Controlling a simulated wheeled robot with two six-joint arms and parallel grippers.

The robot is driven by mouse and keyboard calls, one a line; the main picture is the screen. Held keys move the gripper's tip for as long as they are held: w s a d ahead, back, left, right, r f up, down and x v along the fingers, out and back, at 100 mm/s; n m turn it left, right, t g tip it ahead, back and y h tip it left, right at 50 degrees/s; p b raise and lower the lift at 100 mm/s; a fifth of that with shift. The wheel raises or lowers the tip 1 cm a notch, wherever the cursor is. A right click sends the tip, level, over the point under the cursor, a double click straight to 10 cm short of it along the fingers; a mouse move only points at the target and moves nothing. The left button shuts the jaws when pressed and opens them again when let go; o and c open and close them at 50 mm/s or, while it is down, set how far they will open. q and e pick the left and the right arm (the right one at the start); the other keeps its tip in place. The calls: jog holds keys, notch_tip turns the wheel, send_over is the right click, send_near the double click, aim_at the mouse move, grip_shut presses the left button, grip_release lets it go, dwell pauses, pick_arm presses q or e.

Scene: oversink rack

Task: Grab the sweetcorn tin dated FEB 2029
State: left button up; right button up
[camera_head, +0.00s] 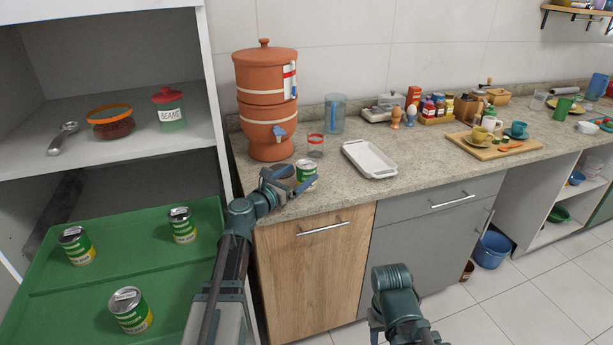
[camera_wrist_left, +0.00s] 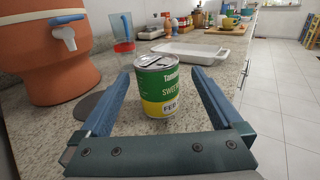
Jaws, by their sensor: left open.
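A green, white and yellow tin (camera_head: 307,174) stands upright on the counter near its front edge. In the left wrist view the same tin (camera_wrist_left: 168,88) shows part of the word SWEET and FEB; the rest of its date is hidden or too small to read. My left gripper (camera_head: 289,181) is open, its fingers on either side of this tin. Similar tins stand on the green board at left: one at the back left (camera_head: 77,246), one at the back right (camera_head: 182,226) and one in front (camera_head: 130,311). Their dates cannot be read.
A terracotta water dispenser (camera_head: 266,112) stands behind the tin, with a red-rimmed glass (camera_head: 315,146) nearby. A white tray (camera_head: 370,160) lies to the right. A shelf unit at left holds a BEANS jar (camera_head: 169,112) and a bowl (camera_head: 110,124).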

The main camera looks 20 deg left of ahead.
aim_at(312, 161)
pick_arm(q)
jog(key=shift+w, duration=0.1)
jog(key=x, duration=0.4)
jog(key=shift+w+a+r, duration=0.2)
jog(key=shift+w+d, duration=0.2)
jog(key=shift+w, duration=0.25)
jog(key=shift+s, duration=0.1)
jog(key=shift+c, duration=0.2)
jog(key=c, duration=1.5)
jog(key=shift+r+p, duration=0.15)
jog(key=shift+p, duration=0.15)
